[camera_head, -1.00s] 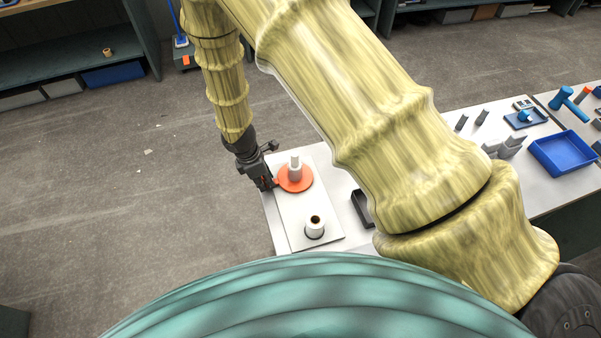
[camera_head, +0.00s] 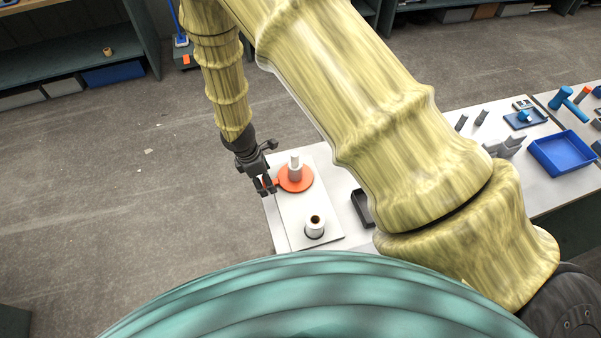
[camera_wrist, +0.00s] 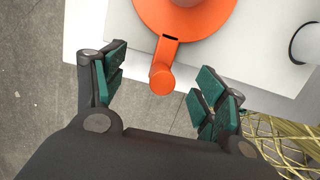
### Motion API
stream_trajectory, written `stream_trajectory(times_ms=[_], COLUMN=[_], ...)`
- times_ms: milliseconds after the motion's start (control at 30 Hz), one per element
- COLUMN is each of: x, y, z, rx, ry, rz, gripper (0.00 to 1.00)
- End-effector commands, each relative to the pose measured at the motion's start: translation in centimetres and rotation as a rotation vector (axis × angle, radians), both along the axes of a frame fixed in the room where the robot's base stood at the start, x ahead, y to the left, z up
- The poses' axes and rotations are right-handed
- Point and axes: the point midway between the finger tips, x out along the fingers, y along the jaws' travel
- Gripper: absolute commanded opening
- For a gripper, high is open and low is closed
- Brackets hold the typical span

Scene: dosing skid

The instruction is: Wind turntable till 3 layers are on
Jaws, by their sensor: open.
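The orange turntable (camera_head: 304,183) lies on a pale board near the table's left corner. A white cylinder (camera_head: 295,167) stands on its middle. In the wrist view the turntable (camera_wrist: 213,20) has an arm with a round orange knob (camera_wrist: 162,80) at its end. My gripper (camera_head: 268,190) is at the left edge of the turntable. In the wrist view my gripper (camera_wrist: 152,92) is open, with its green-padded fingers on either side of the knob and apart from it. I cannot make out any layers on the cylinder.
A white roll (camera_head: 315,227) with a dark core stands on the same board (camera_head: 293,224), in front of the turntable. A black tray (camera_head: 361,208) lies to the right, partly behind my arm. A blue bin (camera_head: 562,152) and tools are farther right. Floor is open at left.

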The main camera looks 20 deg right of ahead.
Motion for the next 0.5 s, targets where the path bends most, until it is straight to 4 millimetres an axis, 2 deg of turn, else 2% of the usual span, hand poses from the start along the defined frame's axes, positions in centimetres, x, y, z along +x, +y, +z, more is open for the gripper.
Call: stream_trajectory(times_ms=[33, 500], x=[0.0, 0.1], y=[0.1, 0.9], z=[0.8, 5.0], rx=[0.0, 0.0], ry=[-0.001, 0.0], rz=[0.0, 0.0], gripper=[0.71, 0.71])
